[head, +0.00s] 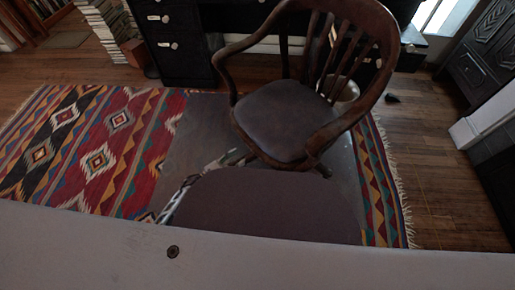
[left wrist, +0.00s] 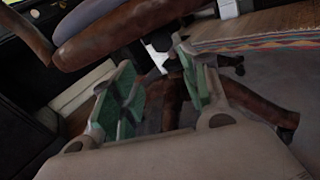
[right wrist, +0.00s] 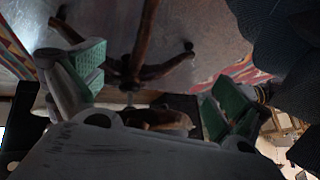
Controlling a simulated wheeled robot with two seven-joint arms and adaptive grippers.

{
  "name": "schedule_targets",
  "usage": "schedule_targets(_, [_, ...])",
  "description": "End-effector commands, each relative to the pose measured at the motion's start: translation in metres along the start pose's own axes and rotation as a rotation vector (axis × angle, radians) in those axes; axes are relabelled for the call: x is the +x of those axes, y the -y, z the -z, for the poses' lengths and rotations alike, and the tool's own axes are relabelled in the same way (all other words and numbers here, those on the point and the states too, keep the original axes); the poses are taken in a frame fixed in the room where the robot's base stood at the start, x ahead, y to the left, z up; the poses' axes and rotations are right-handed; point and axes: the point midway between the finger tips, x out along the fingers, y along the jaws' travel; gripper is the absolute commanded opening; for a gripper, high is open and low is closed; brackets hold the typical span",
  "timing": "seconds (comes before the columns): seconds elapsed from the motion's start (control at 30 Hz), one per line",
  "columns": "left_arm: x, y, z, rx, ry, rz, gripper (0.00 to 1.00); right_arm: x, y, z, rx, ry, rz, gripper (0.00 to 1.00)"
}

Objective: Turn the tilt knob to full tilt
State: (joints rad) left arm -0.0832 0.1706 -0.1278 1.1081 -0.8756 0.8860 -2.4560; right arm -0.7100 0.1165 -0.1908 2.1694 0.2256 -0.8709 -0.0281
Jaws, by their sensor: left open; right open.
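The wooden swivel armchair (head: 278,118), with a dark padded seat, stands on a grey mat. In the left wrist view the underside edge of its seat (left wrist: 130,35) spans the top. I cannot make out the tilt knob; small white and dark parts between the fingers there are too unclear to name. My left gripper (head: 238,157) is low by the chair's left front, below the seat; its green-padded fingers are apart and empty in the left wrist view (left wrist: 155,75). My right gripper (right wrist: 158,78) is open and empty, facing the chair's brown legs (right wrist: 135,65). It is hidden in the head view.
A patterned red rug (head: 110,150) lies partly under the grey mat (head: 200,130). A black drawer cabinet (head: 180,45) stands behind the chair, beside stacked books (head: 108,28). Wooden floor (head: 435,175) is bare at the right, near a dark carved cabinet (head: 490,55).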

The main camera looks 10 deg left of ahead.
Motion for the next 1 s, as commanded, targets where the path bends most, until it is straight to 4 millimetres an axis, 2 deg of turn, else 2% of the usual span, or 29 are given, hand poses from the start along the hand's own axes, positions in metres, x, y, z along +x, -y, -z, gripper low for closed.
schedule_targets(0.2, [0.003,0.002,0.000,0.081,0.022,0.028,0.45,-0.002,0.003,0.003,0.000,-0.010,0.009,1.00])
schedule_targets(0.67, [0.005,0.003,0.000,0.085,0.023,0.030,0.45,-0.002,0.003,0.003,0.000,-0.011,0.009,1.00])
schedule_targets(0.87, [0.016,0.003,0.000,0.085,0.024,0.030,0.45,0.001,0.002,0.002,0.002,-0.017,0.012,1.00])
schedule_targets(1.0, [0.031,0.004,-0.001,0.084,0.025,0.030,0.45,0.004,0.002,0.001,0.004,-0.025,0.015,1.00])
